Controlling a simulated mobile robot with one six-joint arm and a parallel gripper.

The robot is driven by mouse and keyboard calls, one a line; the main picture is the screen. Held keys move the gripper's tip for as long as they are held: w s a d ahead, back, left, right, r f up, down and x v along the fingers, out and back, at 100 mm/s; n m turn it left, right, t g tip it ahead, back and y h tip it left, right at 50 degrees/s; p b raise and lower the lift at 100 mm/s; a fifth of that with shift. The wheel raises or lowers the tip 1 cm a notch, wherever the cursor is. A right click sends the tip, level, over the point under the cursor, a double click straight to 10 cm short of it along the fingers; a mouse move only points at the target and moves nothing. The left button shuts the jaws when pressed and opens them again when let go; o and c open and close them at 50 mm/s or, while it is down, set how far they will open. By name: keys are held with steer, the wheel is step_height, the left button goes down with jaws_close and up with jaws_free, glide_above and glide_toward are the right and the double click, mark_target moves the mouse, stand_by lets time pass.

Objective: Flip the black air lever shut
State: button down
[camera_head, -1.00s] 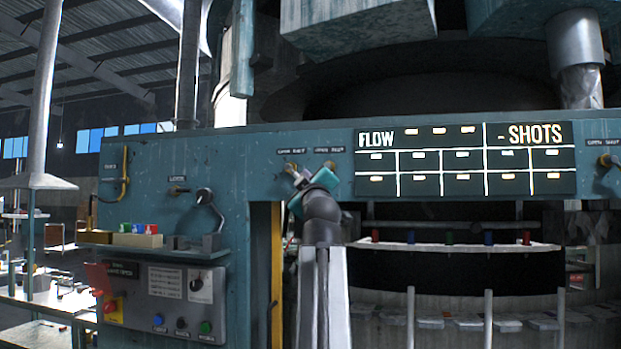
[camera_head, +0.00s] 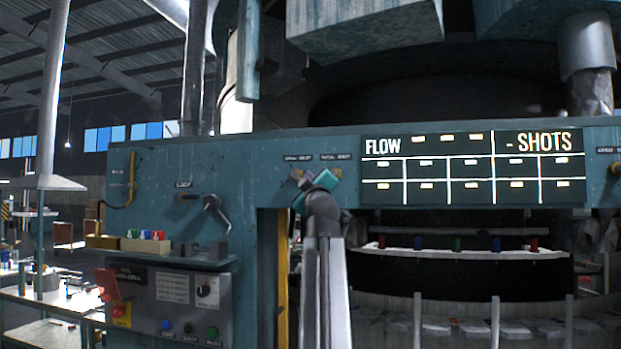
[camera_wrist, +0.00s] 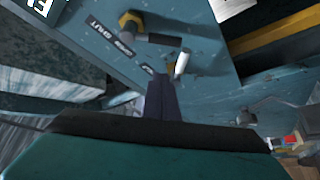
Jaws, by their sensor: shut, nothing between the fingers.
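The wrist view shows a brass valve (camera_wrist: 130,20) on the teal panel with a dark lever (camera_wrist: 165,39) reaching right from it; this looks like the black air lever. A second valve beside it has a pale handle (camera_wrist: 182,64). My gripper (camera_wrist: 161,82) is shut and empty. Its dark fingers point at the panel, just below the pale handle in the picture and apart from the dark lever. In the head view my gripper (camera_head: 322,182) is up at the panel under two small labels. A brass fitting (camera_head: 297,174) shows at its left; the black lever is hidden there or too small to tell.
A FLOW/SHOTS board (camera_head: 472,168) is right of my gripper. Left on the panel are another lever (camera_head: 211,205), a ledge with small coloured blocks (camera_head: 147,240) and a control box (camera_head: 180,300). A yellow-edged opening (camera_head: 283,275) lies below.

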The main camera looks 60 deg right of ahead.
steer(key=shift+s+d+f+p, duration=0.15)
steer(key=shift+d+f+p, duration=0.15)
steer(key=shift+d+p, duration=0.25)
steer(key=shift+s+d+f+p, duration=0.1)
steer(key=shift+d+f+p, duration=0.25)
steer(key=shift+d, duration=0.3)
steer(key=shift+s+d+f+p, duration=0.15)
steer(key=shift+d+f+p, duration=0.1)
steer(key=shift+d+p, duration=0.3)
steer(key=shift+f, duration=0.1)
steer(key=shift+b, duration=0.4)
steer(key=shift+b, duration=0.3)
